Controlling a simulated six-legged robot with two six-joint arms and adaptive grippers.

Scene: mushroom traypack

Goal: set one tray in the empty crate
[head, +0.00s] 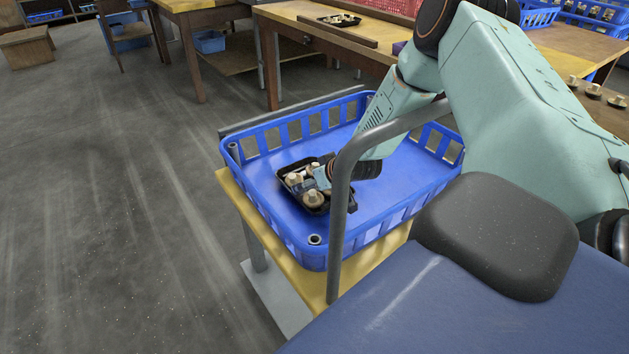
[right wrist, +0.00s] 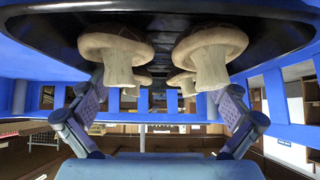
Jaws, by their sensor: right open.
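A black tray (head: 318,207) of pale mushrooms is inside the blue crate (head: 385,222), on the left part of its floor. It looks level and resting on the floor. My right gripper (head: 322,178) reaches down into the crate at the tray's right side. In the right wrist view the tray (right wrist: 60,14) fills the top, with several mushrooms (right wrist: 210,52) in it. The right gripper's fingers (right wrist: 163,88) are spread apart, with no tray wall clearly pinched between them. My left gripper is not in view.
The crate stands on a yellow-topped stand (head: 262,232) with a grey rail (head: 342,190) at its near side. A wooden table (head: 335,40) behind bears another mushroom tray (head: 339,20). The rest of the crate floor is bare.

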